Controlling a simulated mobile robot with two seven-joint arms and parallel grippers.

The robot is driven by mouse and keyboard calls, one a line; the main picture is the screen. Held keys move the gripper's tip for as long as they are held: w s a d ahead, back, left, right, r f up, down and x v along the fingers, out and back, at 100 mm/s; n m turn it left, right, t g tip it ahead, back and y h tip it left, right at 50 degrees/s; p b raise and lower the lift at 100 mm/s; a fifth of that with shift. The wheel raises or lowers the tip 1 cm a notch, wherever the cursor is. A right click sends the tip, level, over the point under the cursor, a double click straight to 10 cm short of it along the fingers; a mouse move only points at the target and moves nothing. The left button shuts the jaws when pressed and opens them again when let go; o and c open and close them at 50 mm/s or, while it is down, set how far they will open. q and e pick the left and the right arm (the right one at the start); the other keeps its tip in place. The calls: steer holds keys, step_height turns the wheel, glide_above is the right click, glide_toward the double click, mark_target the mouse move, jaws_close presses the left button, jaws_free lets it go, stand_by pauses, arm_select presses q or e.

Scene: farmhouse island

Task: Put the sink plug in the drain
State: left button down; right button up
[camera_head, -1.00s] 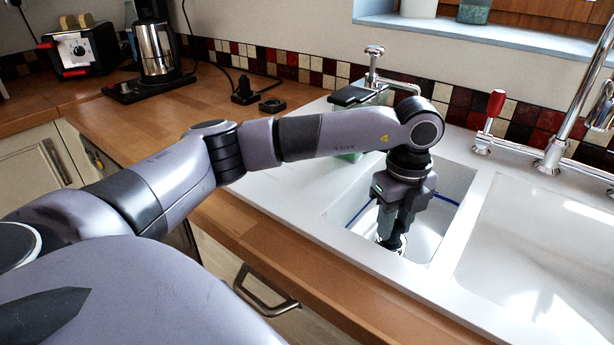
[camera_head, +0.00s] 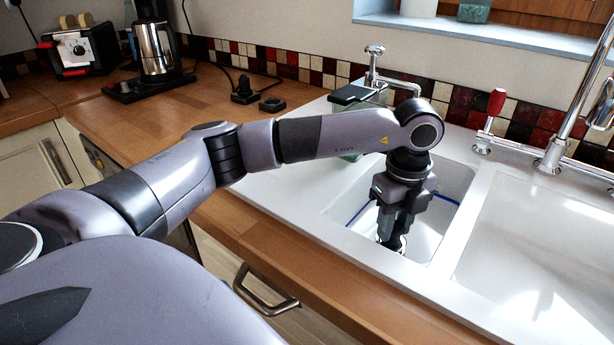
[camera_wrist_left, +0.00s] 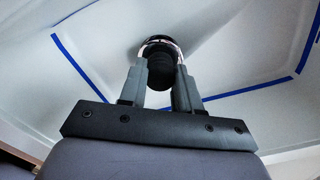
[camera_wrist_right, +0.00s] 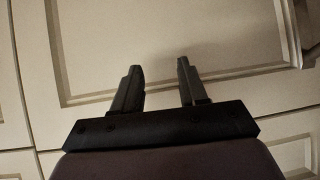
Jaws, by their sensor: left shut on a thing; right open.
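My left gripper (camera_head: 390,238) reaches straight down into the small left sink basin (camera_head: 352,207). In the left wrist view its fingers (camera_wrist_left: 160,82) are shut on the black sink plug (camera_wrist_left: 161,74). A shiny metal ring (camera_wrist_left: 160,43), which looks like the drain rim, shows right at and behind the plug, near the basin floor. I cannot tell whether the plug is seated in it, as the fingers hide much of it. My right gripper (camera_wrist_right: 158,75) is open and empty in front of a cream cabinet door.
Blue tape (camera_wrist_left: 85,70) runs along the basin floor. A larger white basin (camera_head: 540,240) lies to the right. A chrome tap (camera_head: 372,65), a red-handled lever (camera_head: 490,115) and a tall faucet (camera_head: 580,110) stand behind.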

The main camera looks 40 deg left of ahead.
arm_select(q)
steer(key=shift+f, duration=0.35)
steer(key=shift+f, duration=0.1)
steer(key=shift+f+b, duration=0.3)
steer(key=shift+b, duration=0.05)
steer(key=c, duration=0.7)
jaws_free()
steer(key=c, duration=0.3)
steer(key=shift+r+p, duration=2.6)
steer(key=shift+r, duration=0.95)
